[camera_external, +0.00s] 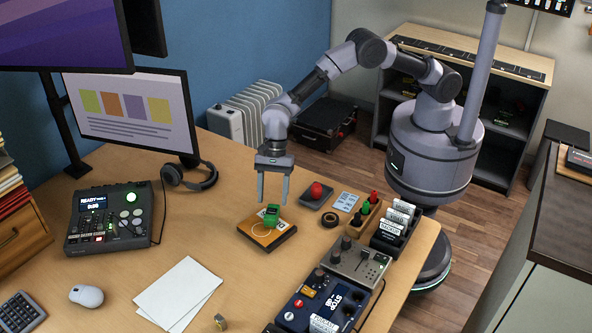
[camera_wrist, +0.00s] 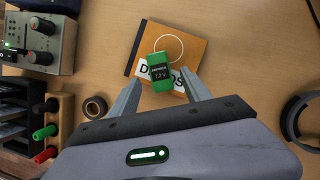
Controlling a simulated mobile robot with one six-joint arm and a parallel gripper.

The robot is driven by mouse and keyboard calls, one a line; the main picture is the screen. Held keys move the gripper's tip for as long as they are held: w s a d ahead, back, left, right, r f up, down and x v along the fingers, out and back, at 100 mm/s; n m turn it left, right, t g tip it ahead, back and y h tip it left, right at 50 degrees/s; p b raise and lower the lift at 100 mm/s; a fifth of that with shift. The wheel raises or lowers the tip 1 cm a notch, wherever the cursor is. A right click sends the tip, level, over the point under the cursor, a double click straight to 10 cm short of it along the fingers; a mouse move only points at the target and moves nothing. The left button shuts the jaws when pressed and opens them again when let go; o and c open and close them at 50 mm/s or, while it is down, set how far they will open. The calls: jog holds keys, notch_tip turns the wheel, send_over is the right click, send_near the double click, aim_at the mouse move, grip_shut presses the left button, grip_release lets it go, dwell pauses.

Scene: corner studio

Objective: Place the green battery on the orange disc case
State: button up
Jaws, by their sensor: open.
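The green battery (camera_external: 271,214) rests on the orange disc case (camera_external: 258,232), which lies flat on the desk. In the wrist view the battery (camera_wrist: 160,72), with a dark label, lies slightly tilted across the white label strip of the case (camera_wrist: 190,48), beside the printed ring. My gripper (camera_external: 273,201) is open above the case, its two fingers pointing down and apart. In the wrist view the gripper fingers (camera_wrist: 160,88) spread to either side of the battery's lower end, with clear gaps. The height gap between fingertips and battery is hard to tell.
A grey tray with a red ball (camera_external: 316,192), a black tape roll (camera_external: 330,220) and a wooden holder with red and green items (camera_external: 362,220) stand right of the case. Grey control boxes (camera_external: 353,262) are in front. Headphones (camera_external: 190,176) lie left. Desk between is clear.

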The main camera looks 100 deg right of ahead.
jog(key=s+d+r+n+t+p, duration=0.1)
jog(key=s+d+r+n, duration=0.2)
jog(key=r, duration=0.5)
jog(key=s+d+r+n, duration=0.2)
jog(key=s+r, duration=0.3)
jog(key=r, duration=0.3)
jog(key=s+d+r+n+t+p, duration=0.1)
jog(key=s+d+r+n, duration=0.15)
jog(key=r, duration=0.65)
jog(key=s+d+r+n, duration=0.1)
jog(key=s+d+n, duration=0.1)
jog(key=s, duration=0.7)
jog(key=s+d+r+n+t+h, duration=0.1)
jog(key=s+d+n, duration=0.1)
jog(key=s+n, duration=0.3)
jog(key=s+d+r+n+t+h, duration=0.1)
jog(key=s+d+r+n, duration=0.1)
jog(key=s, duration=1.1)
jog(key=shift+s+d+n, duration=0.4)
jog(key=shift+d+n, duration=0.05)
jog(key=shift+n, duration=0.4)
